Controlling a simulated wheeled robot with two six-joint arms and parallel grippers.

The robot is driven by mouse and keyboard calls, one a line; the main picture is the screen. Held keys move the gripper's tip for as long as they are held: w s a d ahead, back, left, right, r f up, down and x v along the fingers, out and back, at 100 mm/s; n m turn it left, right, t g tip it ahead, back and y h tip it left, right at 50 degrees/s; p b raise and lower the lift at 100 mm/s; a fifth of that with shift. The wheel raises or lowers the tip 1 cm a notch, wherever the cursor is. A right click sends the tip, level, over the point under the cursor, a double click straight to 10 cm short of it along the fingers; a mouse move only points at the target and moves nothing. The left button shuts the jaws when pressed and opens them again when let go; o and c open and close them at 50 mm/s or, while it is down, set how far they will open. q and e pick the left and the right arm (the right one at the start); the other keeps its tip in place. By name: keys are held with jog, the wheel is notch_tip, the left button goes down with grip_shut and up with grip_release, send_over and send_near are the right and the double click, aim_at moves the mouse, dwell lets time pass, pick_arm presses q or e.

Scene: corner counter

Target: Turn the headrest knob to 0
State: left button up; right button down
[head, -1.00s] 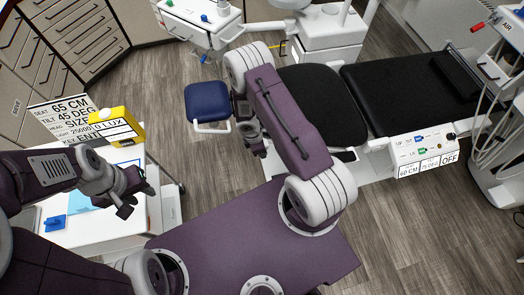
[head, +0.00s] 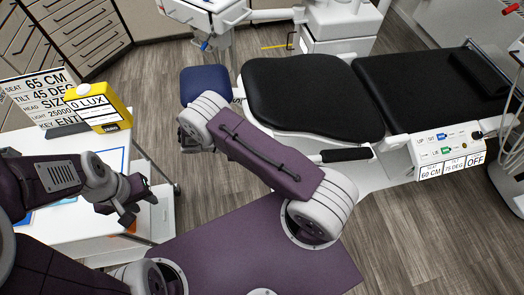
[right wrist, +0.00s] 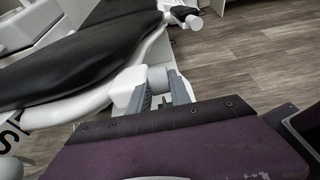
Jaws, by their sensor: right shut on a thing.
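The blue headrest cushion (head: 205,84) is at the left end of the black chair (head: 308,98) in the head view. In the right wrist view, a short grey cylindrical knob (right wrist: 158,76) sits beside a white block on the white frame under a black pad. My right gripper (right wrist: 165,92) is shut on this knob, one finger on each side. Any marking on the knob is not readable. My left gripper (head: 128,204) is open and empty above the white cart.
A card (head: 40,98) with printed settings and a yellow box (head: 98,106) marked "0 LUX" stand on the white cart (head: 82,220) at left. A control panel (head: 447,147) with switches is on the chair's near side.

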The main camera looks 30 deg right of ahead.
jog(key=h+b, duration=0.2)
jog(key=b, duration=0.1)
jog(key=f+g+h+b, duration=0.1)
jog(key=b, duration=0.2)
jog(key=shift+f+h, duration=0.15)
jog(key=shift+h, duration=0.25)
pick_arm(q)
notch_tip(320, 180, down, 10)
jog(key=b, duration=0.2)
jog(key=shift+r, duration=0.15)
pick_arm(e)
jog(key=shift+r+h, duration=0.25)
jog(key=shift+h, duration=0.35)
jog(key=c, duration=1.5)
grip_release()
pick_arm(q)
jog(key=shift+r, duration=0.1)
pick_arm(e)
jog(key=shift+r, duration=0.15)
